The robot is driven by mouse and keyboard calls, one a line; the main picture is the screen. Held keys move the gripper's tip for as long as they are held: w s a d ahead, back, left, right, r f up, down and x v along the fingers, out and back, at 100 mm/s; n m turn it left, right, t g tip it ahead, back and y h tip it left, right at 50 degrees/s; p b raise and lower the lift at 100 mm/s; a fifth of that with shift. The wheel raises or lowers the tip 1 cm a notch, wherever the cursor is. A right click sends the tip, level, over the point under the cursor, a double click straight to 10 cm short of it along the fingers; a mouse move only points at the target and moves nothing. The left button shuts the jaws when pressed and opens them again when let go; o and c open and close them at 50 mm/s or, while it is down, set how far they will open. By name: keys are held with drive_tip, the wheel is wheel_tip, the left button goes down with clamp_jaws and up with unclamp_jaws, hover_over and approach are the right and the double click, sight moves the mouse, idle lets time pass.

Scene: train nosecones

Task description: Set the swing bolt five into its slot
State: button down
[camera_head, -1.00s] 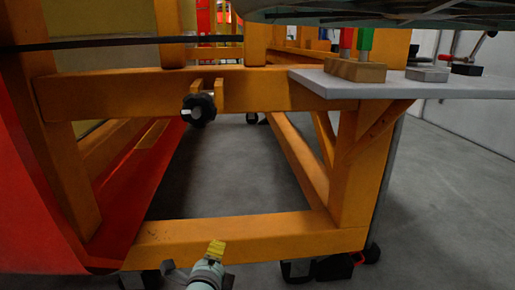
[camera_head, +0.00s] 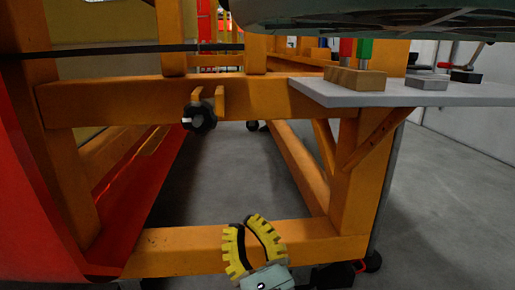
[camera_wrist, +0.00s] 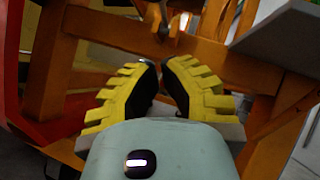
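The swing bolt (camera_head: 199,117), with a black star knob and pale stud end, hangs low at the front of the orange crossbeam. Its slot appears to be the gap between two orange bracket plates (camera_head: 219,99) above and behind the knob. I cannot see a number on it. My gripper (camera_head: 243,222) has yellow ribbed fingers with black inner sides. It points upward, well below the bolt and apart from it. In the wrist view the fingers (camera_wrist: 160,66) lean inward with a narrow gap between the tips and nothing between them.
A grey shelf (camera_head: 440,97) sticks out at right, carrying a wooden block (camera_head: 356,79) with red and green handles. A lower orange beam (camera_head: 180,250) lies behind my gripper. A red panel (camera_head: 40,200) stands at left. Open floor (camera_head: 235,180) shows inside the frame.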

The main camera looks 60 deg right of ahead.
sight(206, 133)
drive_tip(key=shift+s+a+r, duration=0.25)
drive_tip(key=shift+s+a, duration=0.05)
drive_tip(key=a+r+b+x, duration=0.2)
drive_tip(key=x, duration=1.1)
drive_tip(key=shift+s+b, duration=0.3)
drive_tip(key=shift+b, duration=0.05)
drive_tip(key=shift+a+r, duration=0.1)
drive_tip(key=shift+r, duration=0.05)
drive_tip(key=r+p, duration=0.1)
drive_tip(key=p, duration=0.2)
drive_tip(key=shift+s+p, duration=0.15)
drive_tip(key=shift+p, duration=0.15)
